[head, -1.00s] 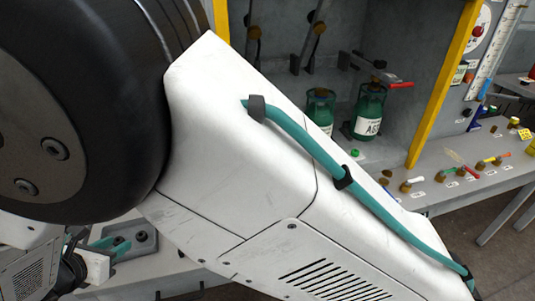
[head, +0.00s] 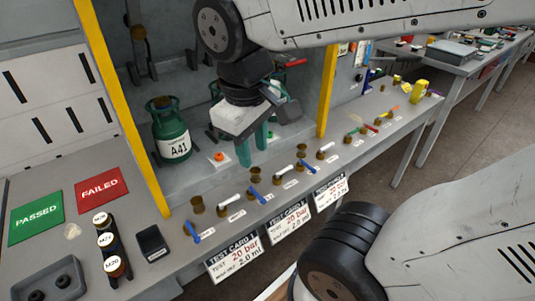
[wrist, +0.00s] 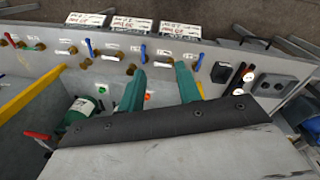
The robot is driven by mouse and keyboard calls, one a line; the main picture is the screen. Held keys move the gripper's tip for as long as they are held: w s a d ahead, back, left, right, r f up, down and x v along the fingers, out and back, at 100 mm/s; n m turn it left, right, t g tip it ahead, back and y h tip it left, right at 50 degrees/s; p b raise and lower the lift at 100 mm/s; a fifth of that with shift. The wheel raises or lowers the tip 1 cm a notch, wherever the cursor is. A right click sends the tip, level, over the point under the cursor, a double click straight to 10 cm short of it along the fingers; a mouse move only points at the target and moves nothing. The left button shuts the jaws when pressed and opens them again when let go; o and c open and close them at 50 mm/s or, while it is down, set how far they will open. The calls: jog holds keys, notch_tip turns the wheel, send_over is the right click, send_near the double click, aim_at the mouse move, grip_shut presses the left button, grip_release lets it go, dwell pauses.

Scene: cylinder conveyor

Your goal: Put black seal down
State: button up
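I cannot make out a black seal for certain in either view. My gripper (head: 253,148), with green fingers, points down over the bench in front of the cylinder bay. The wrist view shows the two fingers (wrist: 160,90) well apart with no object seen between their tips. A small orange-red knob (head: 218,157) on a white pad lies just left of the fingers in the head view. Part of the bench behind the gripper is hidden. Labelled black holders M24 (head: 102,220), M22 (head: 108,242) and M20 (head: 117,268) stand at lower left.
A green cylinder A41 (head: 172,135) stands in the bay between yellow posts (head: 125,110). Several brass valves with levers (head: 257,193) line the front edge above test cards (head: 235,258). Green PASSED (head: 36,212) and red FAILED (head: 101,187) plates, a black device (head: 152,243) and a grey two-hole block (head: 50,280) lie left.

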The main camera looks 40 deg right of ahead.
jog(key=s+m, duration=0.2)
jog(key=s+y, duration=0.1)
jog(key=s, duration=0.1)
jog(key=shift+d+f+m+t, duration=0.2)
jog(key=shift+d+m+t, duration=0.05)
jog(key=shift+m+t, duration=0.15)
dwell(0.8)
